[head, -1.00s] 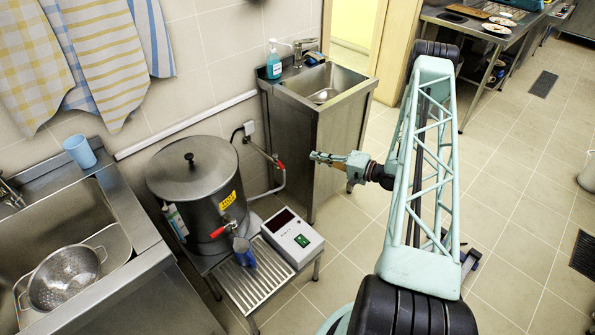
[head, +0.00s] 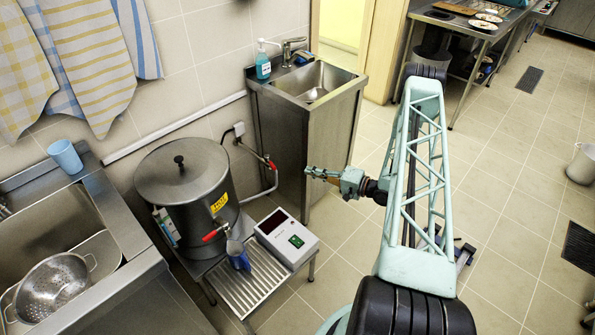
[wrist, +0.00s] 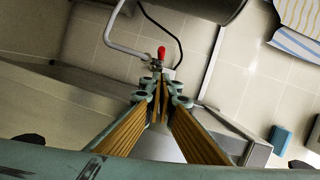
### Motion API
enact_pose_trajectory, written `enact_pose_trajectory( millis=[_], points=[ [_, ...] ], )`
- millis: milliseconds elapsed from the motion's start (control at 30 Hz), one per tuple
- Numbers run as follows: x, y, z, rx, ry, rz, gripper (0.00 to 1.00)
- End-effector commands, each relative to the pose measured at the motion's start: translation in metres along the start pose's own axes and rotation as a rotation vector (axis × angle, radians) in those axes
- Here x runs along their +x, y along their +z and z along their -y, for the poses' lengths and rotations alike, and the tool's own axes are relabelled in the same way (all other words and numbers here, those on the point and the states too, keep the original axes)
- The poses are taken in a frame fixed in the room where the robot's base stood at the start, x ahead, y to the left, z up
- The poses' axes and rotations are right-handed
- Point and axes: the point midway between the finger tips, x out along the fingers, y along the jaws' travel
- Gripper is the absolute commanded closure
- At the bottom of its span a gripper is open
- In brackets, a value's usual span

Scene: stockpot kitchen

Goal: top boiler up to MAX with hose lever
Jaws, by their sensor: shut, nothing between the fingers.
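The boiler (head: 190,205) is a grey metal pot with a lid and a yellow label. It stands on a metal stand, with a red-handled tap (head: 214,234) at its front. A gauge strip (head: 168,228) is on its left side; its level is too small to read. A red lever (head: 270,164) sits on the wall pipe right of the boiler. In the wrist view, the red lever (wrist: 161,52) shows just beyond the fingertips. My gripper (head: 308,172) is shut and empty, pointing left, right of the lever and apart from it in the head view. The wrist view shows my fingers (wrist: 161,88) too.
A blue jug (head: 238,256) stands on the drip grate under the tap. A white control box (head: 287,238) with a dark display is beside it. A sink cabinet (head: 310,130) stands close behind my gripper. Another sink with a colander (head: 52,288) is at left.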

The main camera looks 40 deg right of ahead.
Motion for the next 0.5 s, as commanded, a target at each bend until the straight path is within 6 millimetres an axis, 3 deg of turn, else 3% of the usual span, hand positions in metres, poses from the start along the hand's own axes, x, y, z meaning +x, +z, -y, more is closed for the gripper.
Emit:
enact_pose_trajectory(
  millis=[500],
  points=[
    [0.041, 0.001, -0.001, 0.0, 0.0, 0.002, 1.0]
  ],
)
